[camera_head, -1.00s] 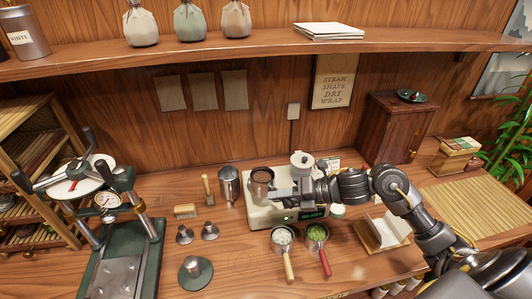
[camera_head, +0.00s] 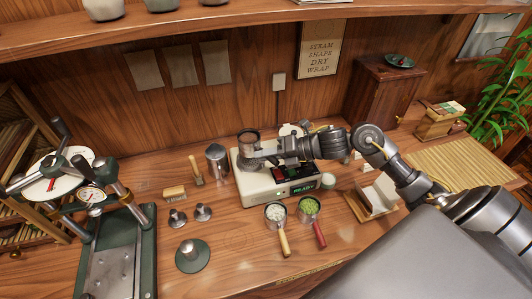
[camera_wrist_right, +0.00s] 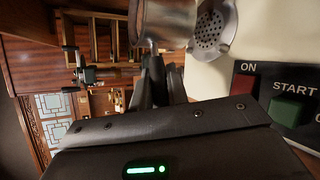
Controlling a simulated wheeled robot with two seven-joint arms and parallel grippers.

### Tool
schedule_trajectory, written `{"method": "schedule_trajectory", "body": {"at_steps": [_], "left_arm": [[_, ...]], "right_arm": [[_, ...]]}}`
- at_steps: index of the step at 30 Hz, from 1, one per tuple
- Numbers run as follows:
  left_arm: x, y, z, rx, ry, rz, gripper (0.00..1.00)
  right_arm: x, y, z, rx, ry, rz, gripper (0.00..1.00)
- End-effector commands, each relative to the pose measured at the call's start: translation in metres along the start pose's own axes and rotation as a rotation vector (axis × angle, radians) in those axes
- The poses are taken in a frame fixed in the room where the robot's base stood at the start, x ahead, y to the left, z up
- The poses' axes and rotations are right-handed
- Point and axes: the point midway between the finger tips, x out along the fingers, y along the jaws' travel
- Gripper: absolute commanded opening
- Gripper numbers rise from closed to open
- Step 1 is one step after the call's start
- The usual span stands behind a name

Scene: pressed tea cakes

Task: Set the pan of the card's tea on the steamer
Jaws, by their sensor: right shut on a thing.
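My right gripper (camera_head: 272,153) is shut on a small steel pan (camera_head: 249,142), which looks dark inside in the head view. It holds the pan above the steamer (camera_head: 263,184), a cream box with a READY display. The steamer's round perforated steam plate (camera_wrist_right: 213,38) shows beside and below the pan (camera_wrist_right: 167,18) in the right wrist view, with a gap between them. Two other pans lie on the counter in front: one with pale tea (camera_head: 275,213) and a yellowish handle, one with green tea (camera_head: 309,206) and a red handle. My left gripper is out of view.
A steel canister (camera_head: 216,160) and a brush (camera_head: 195,170) stand left of the steamer. A green press (camera_head: 120,250) fills the left front. A wooden holder with white paper (camera_head: 378,196) stands to the right.

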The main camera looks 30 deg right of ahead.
Motion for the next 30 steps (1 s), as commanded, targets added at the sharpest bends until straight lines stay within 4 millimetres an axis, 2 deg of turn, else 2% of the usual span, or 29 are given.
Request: {"method": "schedule_trajectory", "body": {"at_steps": [12, 30], "left_arm": [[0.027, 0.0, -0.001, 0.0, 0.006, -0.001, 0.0], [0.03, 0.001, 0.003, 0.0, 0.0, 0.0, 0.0]], "right_arm": [[0.013, -0.028, -0.013, -0.002, -0.002, 0.001, 0.0], [0.014, -0.029, -0.013, -0.001, -0.003, 0.002, 0.0]]}}
